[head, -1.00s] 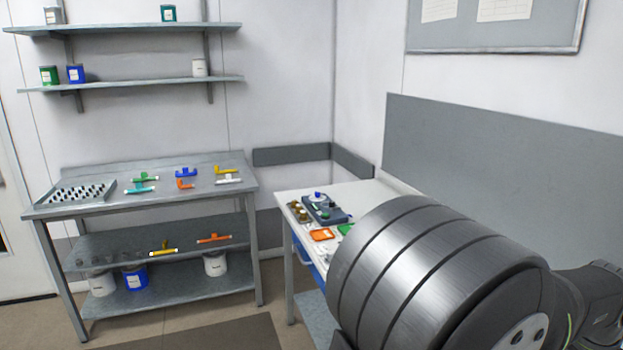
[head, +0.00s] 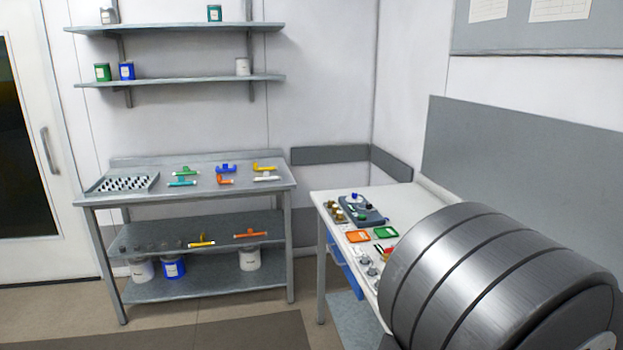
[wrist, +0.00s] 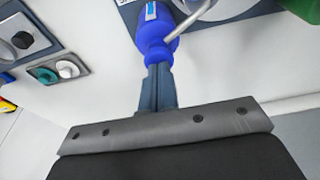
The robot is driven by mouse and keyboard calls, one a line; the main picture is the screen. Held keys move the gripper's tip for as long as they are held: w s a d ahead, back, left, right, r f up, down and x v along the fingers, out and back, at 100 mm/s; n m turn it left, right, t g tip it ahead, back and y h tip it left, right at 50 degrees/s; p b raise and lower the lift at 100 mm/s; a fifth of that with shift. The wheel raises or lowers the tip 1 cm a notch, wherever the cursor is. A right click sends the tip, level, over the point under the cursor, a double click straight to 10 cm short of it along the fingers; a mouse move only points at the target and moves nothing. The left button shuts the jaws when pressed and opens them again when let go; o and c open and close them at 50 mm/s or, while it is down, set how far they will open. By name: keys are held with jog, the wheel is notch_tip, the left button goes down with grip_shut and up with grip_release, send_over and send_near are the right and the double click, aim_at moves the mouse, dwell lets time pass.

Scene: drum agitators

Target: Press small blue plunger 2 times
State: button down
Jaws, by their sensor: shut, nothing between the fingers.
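In the wrist view, my gripper (wrist: 158,72) is shut and empty, with its fingertips right at a rounded blue part (wrist: 155,45). I take this to be the small blue plunger, but its far end runs out of the top of the view. I cannot tell whether the fingertips press on it or only lie in front of it. In the head view, a small blue knob (head: 355,197) shows on a blue-grey box on the white table. My gripper is not visible in the head view.
In the wrist view, a curved metal rod (wrist: 190,20) passes close beside the blue part. A black knob (wrist: 22,40) and a green-and-white control (wrist: 68,68) sit to the left. In the head view, a large ribbed grey cylinder (head: 480,270) hides part of the white table.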

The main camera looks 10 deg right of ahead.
jog(key=shift+f, duration=0.45)
jog(key=shift+r, duration=0.95)
notch_tip(320, 180, up, 6)
dwell(0.6)
